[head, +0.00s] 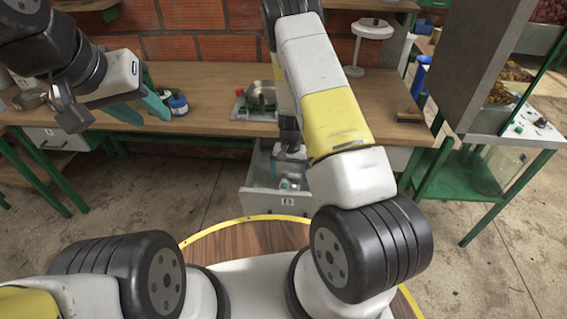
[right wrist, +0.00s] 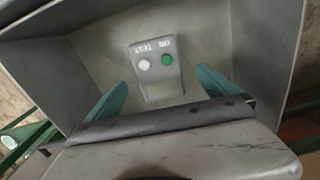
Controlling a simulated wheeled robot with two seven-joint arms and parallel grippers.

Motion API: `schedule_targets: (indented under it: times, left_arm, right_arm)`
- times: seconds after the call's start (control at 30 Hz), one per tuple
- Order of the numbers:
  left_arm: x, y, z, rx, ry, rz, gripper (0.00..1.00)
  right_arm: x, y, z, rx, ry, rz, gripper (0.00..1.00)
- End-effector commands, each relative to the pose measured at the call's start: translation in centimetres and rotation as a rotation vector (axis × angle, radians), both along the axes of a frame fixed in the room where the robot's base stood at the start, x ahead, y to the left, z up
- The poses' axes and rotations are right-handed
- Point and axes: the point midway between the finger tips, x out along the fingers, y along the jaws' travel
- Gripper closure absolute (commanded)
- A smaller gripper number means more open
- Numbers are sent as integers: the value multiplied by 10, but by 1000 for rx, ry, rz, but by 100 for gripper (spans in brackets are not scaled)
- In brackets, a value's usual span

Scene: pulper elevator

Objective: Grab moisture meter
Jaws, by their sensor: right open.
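The moisture meter (right wrist: 158,68) is a small grey box with a white button, a green button and a display. It lies in an open grey drawer (head: 262,203), whose front carries a number label. My right gripper (right wrist: 160,92) is open, with its teal fingers apart on either side of the meter's lower end; I cannot tell whether they touch it. In the head view my right arm reaches down into the drawer and its fingers are hard to make out. My left gripper (head: 142,108) is open and empty in front of the wooden table.
The wooden table (head: 215,85) stands above the drawer. On it are a metal bowl (head: 261,94), a blue jar (head: 177,104) and a white stand (head: 372,40). Drawer walls (right wrist: 268,50) close around my right gripper. A green-framed bench (head: 460,175) stands at the right.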

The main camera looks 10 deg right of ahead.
Motion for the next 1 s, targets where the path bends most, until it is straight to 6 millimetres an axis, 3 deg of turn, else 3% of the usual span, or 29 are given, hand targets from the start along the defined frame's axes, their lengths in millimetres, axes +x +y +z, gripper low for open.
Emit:
schedule_targets:
  times: [0.3,0.63,1.0]
  left_arm:
    - [0,0,0,0,0,0,64]
    - [0,0,0,0,0,0,64]
    - [0,0,0,0,0,0,64]
  right_arm:
    - [-1,-3,-45,0,1,2,2]
    - [-1,-3,-52,1,0,1,2]
    - [0,-2,-52,1,0,1,74]
